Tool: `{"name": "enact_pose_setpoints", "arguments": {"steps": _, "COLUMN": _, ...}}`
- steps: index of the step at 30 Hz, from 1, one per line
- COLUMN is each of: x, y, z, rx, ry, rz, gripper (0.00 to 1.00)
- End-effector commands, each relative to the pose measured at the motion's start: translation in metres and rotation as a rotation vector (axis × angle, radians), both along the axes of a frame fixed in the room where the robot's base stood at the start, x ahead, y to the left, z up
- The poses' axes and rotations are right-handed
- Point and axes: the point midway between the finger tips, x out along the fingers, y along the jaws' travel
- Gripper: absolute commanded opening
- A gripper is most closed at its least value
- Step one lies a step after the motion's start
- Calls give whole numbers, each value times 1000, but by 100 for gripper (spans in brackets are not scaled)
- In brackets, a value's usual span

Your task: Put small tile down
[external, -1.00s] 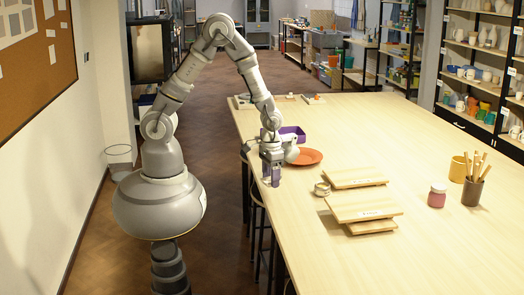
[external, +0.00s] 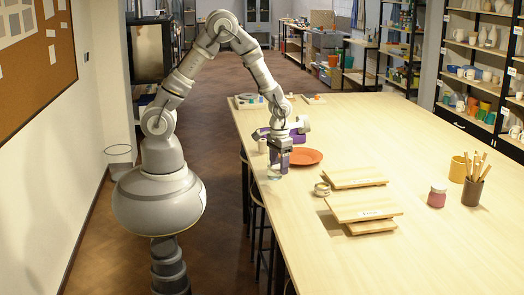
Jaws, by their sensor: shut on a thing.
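My gripper (external: 279,165) points down over the near-left edge of the long table, left of the orange plate (external: 305,157). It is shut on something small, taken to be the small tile. The tile's outline cannot be made out between the fingers. A pale, glassy-looking thing (external: 273,173) shows just under and left of the fingers; I cannot tell whether they touch it.
A small round pot (external: 322,189), stacked boards (external: 363,207), a pink jar (external: 437,196) and a pencil pot (external: 472,192) stand to the right. The table's front is clear.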

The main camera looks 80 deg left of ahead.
Motion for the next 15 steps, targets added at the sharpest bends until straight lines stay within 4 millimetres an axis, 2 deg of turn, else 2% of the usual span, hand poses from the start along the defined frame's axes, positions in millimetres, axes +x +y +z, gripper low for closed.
{"name": "enact_pose_setpoints", "arguments": {"steps": 1, "x": 19, "y": 9, "z": 5, "rx": 0, "ry": -1, "rz": 17, "gripper": 29}}
{"name": "enact_pose_setpoints", "arguments": {"steps": 3, "x": 42, "y": 20, "z": 11, "rx": 0, "ry": -1, "rz": 36, "gripper": 29}}
{"name": "enact_pose_setpoints", "arguments": {"steps": 7, "x": 79, "y": 43, "z": 23, "rx": 0, "ry": -1, "rz": 67, "gripper": 29}}
{"name": "enact_pose_setpoints", "arguments": {"steps": 11, "x": 110, "y": 90, "z": 18, "rx": 1, "ry": 0, "rz": 215, "gripper": 29}}
{"name": "enact_pose_setpoints", "arguments": {"steps": 14, "x": 132, "y": 136, "z": 18, "rx": 1, "ry": 1, "rz": 342, "gripper": 29}}
{"name": "enact_pose_setpoints", "arguments": {"steps": 15, "x": 140, "y": 157, "z": 19, "rx": 1, "ry": 1, "rz": 399, "gripper": 29}}
